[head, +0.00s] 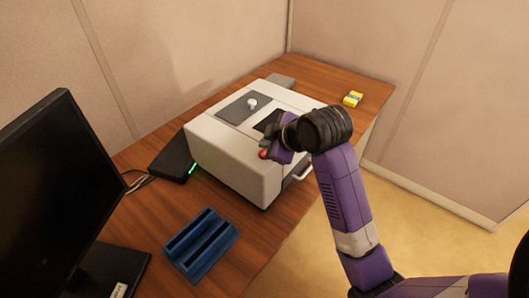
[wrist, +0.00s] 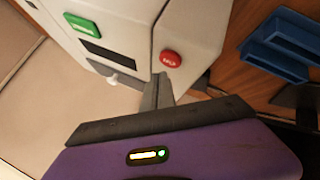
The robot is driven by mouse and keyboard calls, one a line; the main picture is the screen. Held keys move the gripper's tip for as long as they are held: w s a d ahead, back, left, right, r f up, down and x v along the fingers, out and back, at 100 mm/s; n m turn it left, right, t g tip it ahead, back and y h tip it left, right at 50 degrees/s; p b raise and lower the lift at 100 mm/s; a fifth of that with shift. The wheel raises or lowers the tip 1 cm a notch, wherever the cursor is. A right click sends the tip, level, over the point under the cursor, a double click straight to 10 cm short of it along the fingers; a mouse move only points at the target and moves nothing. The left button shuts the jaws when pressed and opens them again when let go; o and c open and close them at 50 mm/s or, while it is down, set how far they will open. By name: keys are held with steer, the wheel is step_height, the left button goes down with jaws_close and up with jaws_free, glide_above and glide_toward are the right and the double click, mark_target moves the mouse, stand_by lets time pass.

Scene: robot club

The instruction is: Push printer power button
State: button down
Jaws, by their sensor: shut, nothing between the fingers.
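A blue slotted holder (head: 201,243) lies on the desk in front of the printer. A black box (head: 174,159) with a green light stands left of it, and a monitor (head: 55,190) further left. A yellow-and-blue block (head: 352,98) lies behind.

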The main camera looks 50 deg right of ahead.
steer(key=shift+f, duration=0.15)
stand_by(0.5)
steer(key=shift+f, duration=0.3)
steer(key=shift+f+b, duration=0.5)
steer(key=shift+b, duration=0.05)
stand_by(0.7)
steer(key=shift+r, duration=0.1)
steer(key=shift+r+p, duration=0.9)
steer(key=shift+p, duration=0.1)
step_height(320, 180, up, 6)
steer(key=p, duration=0.6)
